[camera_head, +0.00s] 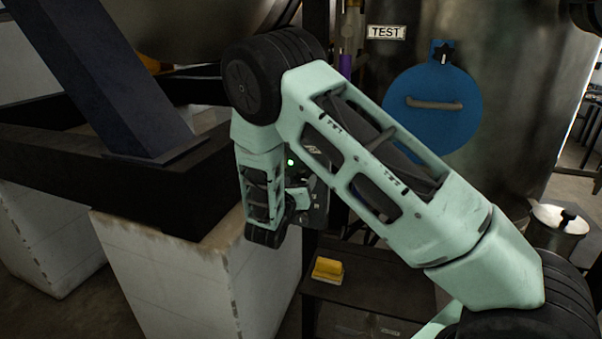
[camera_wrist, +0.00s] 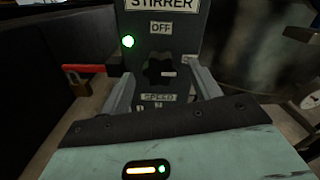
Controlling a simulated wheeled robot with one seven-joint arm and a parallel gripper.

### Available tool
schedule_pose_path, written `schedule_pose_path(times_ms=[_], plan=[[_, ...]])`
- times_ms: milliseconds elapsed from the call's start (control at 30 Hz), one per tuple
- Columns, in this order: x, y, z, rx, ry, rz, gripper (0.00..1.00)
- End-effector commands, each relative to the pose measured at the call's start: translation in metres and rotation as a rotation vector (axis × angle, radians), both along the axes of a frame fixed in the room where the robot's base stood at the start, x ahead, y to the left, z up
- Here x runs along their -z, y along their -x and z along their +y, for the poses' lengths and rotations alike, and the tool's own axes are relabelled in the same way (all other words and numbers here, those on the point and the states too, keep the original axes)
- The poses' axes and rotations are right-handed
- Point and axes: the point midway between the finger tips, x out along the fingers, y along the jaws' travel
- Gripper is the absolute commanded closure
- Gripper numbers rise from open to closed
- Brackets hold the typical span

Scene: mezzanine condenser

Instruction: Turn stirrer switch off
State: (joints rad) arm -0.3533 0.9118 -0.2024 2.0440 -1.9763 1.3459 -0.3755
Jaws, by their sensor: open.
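The stirrer control panel (camera_wrist: 185,20) is dark, with labels reading STIRRER, OFF and SPEED in the wrist view. A black star-shaped knob (camera_wrist: 158,72) sits between the OFF and SPEED labels, with a pale pointer mark toward the right. A green light (camera_wrist: 127,41) glows at the panel's upper left. My gripper (camera_wrist: 163,80) is open, with one finger on each side of the knob. I cannot tell whether the fingers touch it. In the head view my arm hides most of the panel (camera_head: 318,205), though the green light (camera_head: 291,162) shows.
A red handle (camera_wrist: 85,68) with a brass padlock (camera_wrist: 75,82) is left of the panel. A large metal tank (camera_head: 520,90) with a blue round hatch (camera_head: 433,110) stands at right. A yellow object (camera_head: 327,270) lies on a low shelf. White blocks (camera_head: 180,275) stand at left.

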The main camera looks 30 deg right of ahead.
Motion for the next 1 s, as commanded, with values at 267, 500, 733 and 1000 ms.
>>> schedule_pose_path(times_ms=[267,500,733,1000], plan=[[-0.001,-0.016,-0.021,0.001,0.0,0.0,0.38],[0.0,-0.018,-0.022,0.0,0.0,0.0,0.38],[0.0,-0.017,-0.022,0.0,0.0,0.0,0.82],[0.0,-0.017,-0.022,0.0,0.009,0.011,0.82]])
